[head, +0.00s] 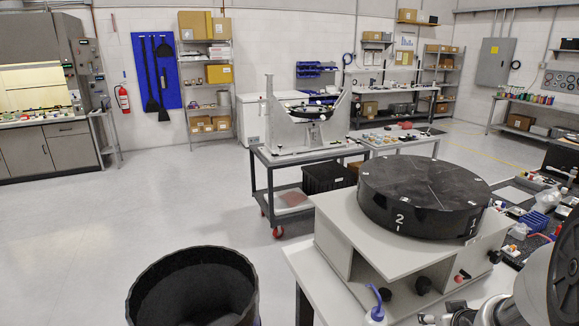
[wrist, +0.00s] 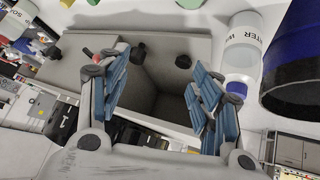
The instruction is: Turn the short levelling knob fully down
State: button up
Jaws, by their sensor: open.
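The grey mirror fixture (head: 375,245) stands on a bench with a black round disc (head: 425,190) on top. Its front shows a black knob (head: 423,285) at left, a small red-and-black control (head: 462,275) in the middle and another black knob (head: 495,257) at right. In the wrist view two black knobs (wrist: 138,53) (wrist: 183,61) show beyond my fingers, on the grey fixture. I cannot tell which is the short levelling knob. My gripper (wrist: 162,92) is open and empty, its blue-grey fingers apart. In the head view only part of it shows at the bottom edge.
A white bottle marked WATER (wrist: 243,40) stands beside the fixture in the wrist view. A large black bin (head: 195,290) stands left of the bench. Small items crowd the dark worktop at right. The floor at left is clear.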

jog(key=s+a+r+g+y+b, duration=0.1)
jog(key=s+a+r, duration=0.2)
jog(key=s+a, duration=0.4)
jog(key=s+a+r+g+y+b, duration=0.1)
jog(key=s+a+r, duration=0.2)
jog(key=s+a, duration=0.3)
jog(key=s+a+r+n+g+y+b, duration=0.1)
jog(key=s+a+r+b, duration=0.1)
jog(key=s+a+r, duration=0.2)
jog(key=s+a, duration=0.3)
jog(key=a, duration=0.4)
jog(key=shift+s, duration=0.3)
